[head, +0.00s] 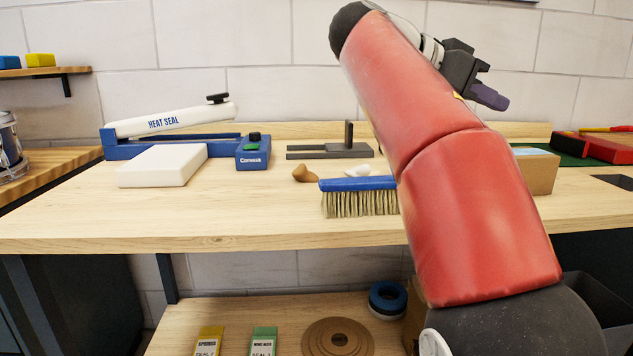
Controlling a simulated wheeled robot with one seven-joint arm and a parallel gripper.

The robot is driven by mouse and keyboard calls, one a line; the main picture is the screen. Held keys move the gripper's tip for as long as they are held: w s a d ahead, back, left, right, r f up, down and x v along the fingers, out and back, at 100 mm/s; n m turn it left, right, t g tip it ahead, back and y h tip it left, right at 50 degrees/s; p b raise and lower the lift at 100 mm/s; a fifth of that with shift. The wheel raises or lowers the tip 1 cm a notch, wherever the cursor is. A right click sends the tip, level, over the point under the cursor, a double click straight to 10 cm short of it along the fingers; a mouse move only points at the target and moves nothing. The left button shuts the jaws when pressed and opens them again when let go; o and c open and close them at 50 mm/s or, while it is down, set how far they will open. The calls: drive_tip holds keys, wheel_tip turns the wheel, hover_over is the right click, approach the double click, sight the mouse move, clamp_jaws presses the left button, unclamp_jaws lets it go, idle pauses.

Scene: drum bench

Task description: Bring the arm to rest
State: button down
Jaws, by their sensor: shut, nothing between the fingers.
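My arm rises from the lower right of the head view, bent at the top, with its red links in front of the bench (250,228). My gripper (490,97) is at the upper right, in front of the tiled wall and above the bench top. It is dark with a purple-grey tip and points right and slightly down. Its fingers are shut and nothing shows between them. It touches nothing that I can see. The arm hides part of the bench behind it.
A heat sealer (170,125), a white block (163,165), a blue brush (358,197), a grey stand (335,148) and a cardboard box (538,170) stand on the bench. A red case (592,147) lies at right. The bench's front left is clear. A lower shelf (280,308) holds packets and discs.

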drive_tip(key=s+d+f+n+t+y+b, duration=0.1)
drive_tip(key=s+f+n+y, duration=0.15)
drive_tip(key=f+n, duration=0.45)
drive_tip(key=s+d+f+n+t+y+b, duration=0.1)
drive_tip(key=s+f+n+t+y, duration=0.2)
drive_tip(key=f, duration=0.8)
drive_tip(key=s+a+f+n+y, duration=0.2)
drive_tip(key=s+a+f, duration=0.1)
drive_tip(key=f, duration=0.4)
drive_tip(key=s+a+f+n+y, duration=0.2)
drive_tip(key=s+a+f+y, duration=0.1)
drive_tip(key=f, duration=0.5)
drive_tip(key=s+a+f+n+y, duration=0.2)
drive_tip(key=s+a+f+y, duration=0.1)
drive_tip(key=s+f, duration=0.4)
drive_tip(key=shift+a+f+b, duration=0.45)
drive_tip(key=shift+a+f, duration=0.25)
drive_tip(key=shift+a, duration=0.2)
